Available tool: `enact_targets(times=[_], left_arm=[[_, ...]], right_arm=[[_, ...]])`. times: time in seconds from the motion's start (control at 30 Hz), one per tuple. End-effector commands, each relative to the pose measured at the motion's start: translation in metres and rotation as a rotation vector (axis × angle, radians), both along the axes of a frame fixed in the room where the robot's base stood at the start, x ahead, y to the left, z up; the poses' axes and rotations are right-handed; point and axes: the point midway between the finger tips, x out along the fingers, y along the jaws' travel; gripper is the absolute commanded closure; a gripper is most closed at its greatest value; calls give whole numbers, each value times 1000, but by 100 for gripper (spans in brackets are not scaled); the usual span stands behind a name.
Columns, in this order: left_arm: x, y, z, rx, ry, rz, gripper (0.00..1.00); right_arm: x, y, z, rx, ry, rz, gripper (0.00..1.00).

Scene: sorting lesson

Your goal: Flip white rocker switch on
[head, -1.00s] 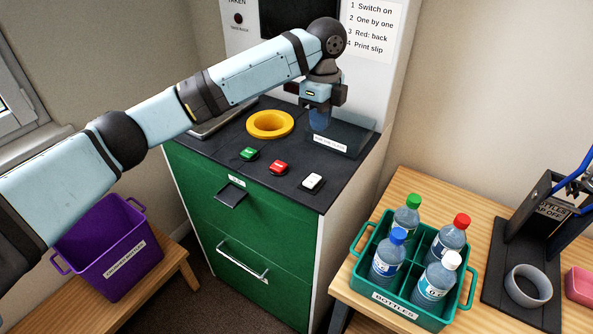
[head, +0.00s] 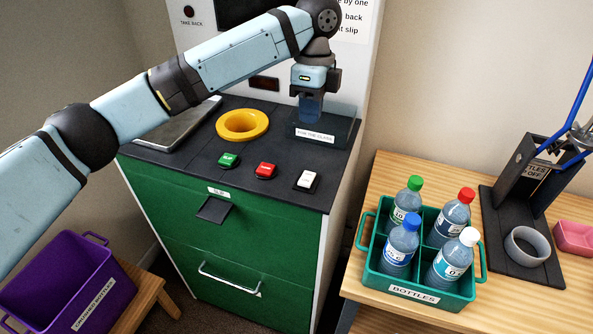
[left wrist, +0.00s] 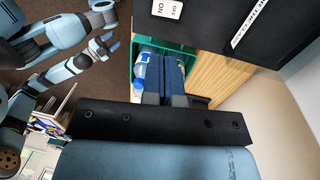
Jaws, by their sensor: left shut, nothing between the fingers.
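The white rocker switch (head: 307,181) sits at the front right corner of the machine's dark top, right of a red and a green button. It also shows at the top of the left wrist view (left wrist: 167,9), with small lettering too unclear to read surely. My left gripper (head: 310,110) points down with its blue fingers shut and empty.
The red button (head: 265,170) is close to the switch. A green bottle crate (head: 415,293) stands on the wooden table at right. The space above the switch is clear.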

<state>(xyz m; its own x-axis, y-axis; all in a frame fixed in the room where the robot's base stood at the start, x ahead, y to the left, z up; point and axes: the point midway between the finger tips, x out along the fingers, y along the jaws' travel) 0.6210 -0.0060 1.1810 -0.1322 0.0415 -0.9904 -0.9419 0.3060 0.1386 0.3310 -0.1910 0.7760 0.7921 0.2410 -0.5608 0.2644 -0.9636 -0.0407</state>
Motion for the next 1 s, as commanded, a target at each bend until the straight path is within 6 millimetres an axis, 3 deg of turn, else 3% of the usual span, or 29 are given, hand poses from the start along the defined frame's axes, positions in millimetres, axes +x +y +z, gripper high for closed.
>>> enact_targets(times=[0.47,0.67,1.0], left_arm=[[-1,0,-6,2,2,0,100],[-5,2,-36,2,3,1,100],[-15,5,-106,2,3,0,100]], right_arm=[[0,0,0,0,-1,0,57],[0,0,1,0,-2,1,57],[0,0,3,0,-3,2,57]])
